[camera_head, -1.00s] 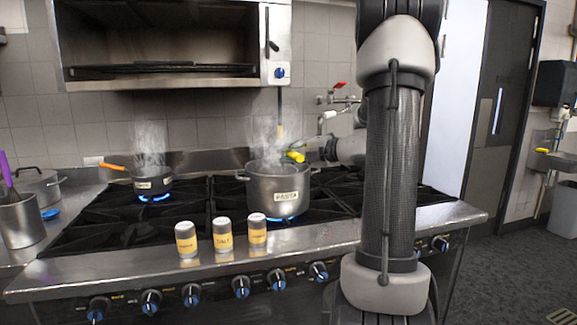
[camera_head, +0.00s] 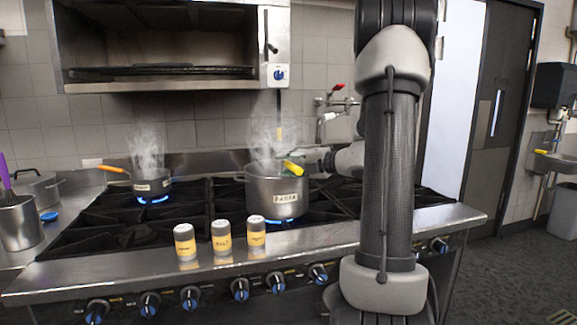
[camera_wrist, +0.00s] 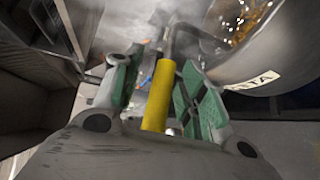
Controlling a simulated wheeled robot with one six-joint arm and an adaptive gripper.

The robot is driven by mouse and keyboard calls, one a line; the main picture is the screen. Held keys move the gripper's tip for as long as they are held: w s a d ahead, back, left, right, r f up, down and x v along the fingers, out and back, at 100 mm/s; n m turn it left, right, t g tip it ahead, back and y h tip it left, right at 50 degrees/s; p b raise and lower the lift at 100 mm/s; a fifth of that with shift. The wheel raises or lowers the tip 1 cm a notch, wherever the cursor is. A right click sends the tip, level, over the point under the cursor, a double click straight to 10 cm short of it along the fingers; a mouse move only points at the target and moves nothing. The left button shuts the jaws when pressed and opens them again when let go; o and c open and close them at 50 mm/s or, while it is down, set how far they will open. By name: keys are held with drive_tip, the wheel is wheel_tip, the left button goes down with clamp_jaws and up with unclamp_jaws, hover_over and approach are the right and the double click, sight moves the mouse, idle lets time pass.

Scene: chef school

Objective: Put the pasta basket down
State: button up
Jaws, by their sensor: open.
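The steel pot labelled PASTA (camera_head: 262,190) steams on a lit burner and also shows in the wrist view (camera_wrist: 278,62), with bubbling water and pasta-like bits inside. The basket's yellow handle (camera_head: 292,168) sticks out over the pot's back right rim. In the wrist view the handle (camera_wrist: 160,95) lies between the green-padded fingers of my gripper (camera_wrist: 160,72), which stand apart with gaps on both sides. A dark metal part runs from the handle towards the pot rim. The basket's body is mostly hidden by the pot wall. My gripper (camera_head: 301,163) is small and partly hidden in the head view.
A smaller steaming pan (camera_head: 150,187) with an orange handle sits on a lit burner at the left. Three yellow-labelled shakers (camera_head: 221,238) stand on the stove's front edge (camera_head: 120,272). Pots stand at the far left. A wall tap (camera_head: 335,108) is behind.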

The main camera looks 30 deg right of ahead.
drive_tip(key=v, duration=1.2)
